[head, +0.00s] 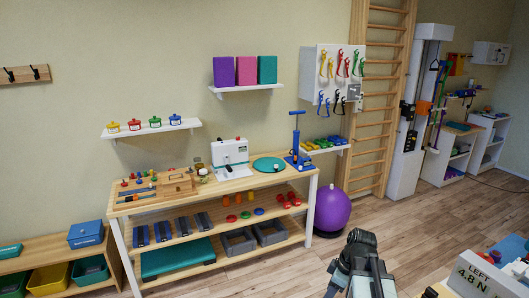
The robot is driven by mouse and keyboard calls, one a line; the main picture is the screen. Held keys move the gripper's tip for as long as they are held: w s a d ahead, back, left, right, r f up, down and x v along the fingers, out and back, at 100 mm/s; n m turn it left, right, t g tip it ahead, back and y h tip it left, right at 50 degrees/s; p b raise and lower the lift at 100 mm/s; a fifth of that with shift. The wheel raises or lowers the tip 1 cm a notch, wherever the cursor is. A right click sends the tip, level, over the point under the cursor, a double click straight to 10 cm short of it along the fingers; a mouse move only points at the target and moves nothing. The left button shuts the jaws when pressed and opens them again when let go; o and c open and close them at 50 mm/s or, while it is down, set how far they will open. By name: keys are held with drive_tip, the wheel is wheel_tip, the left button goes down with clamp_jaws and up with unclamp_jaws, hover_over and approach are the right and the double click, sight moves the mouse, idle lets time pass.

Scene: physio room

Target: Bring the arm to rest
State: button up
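My arm rises from the bottom edge of the head view, right of centre, in grey and black. Its upper end, which seems to carry my gripper (360,240), is over the wooden floor, in front of and apart from the workbench. The fingers are too small and dark to make out, so I cannot tell whether they are open or shut. I see nothing held at the arm's end.
A wooden workbench (140,207) with loaded lower shelves stands ahead. A purple ball (332,210) sits at its right end. At the bottom right is a table with a white box (480,279) marked "LEFT 4.8 N". The floor (420,228) between is clear.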

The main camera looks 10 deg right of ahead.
drive_tip(key=s+a+m+g+h, duration=0.1)
drive_tip(key=s+a+m+h, duration=0.1)
drive_tip(key=a+m, duration=0.8)
drive_tip(key=shift+s+a+f+m+h, duration=0.3)
drive_tip(key=shift+a+f+h, duration=0.1)
drive_tip(key=shift+a, duration=0.65)
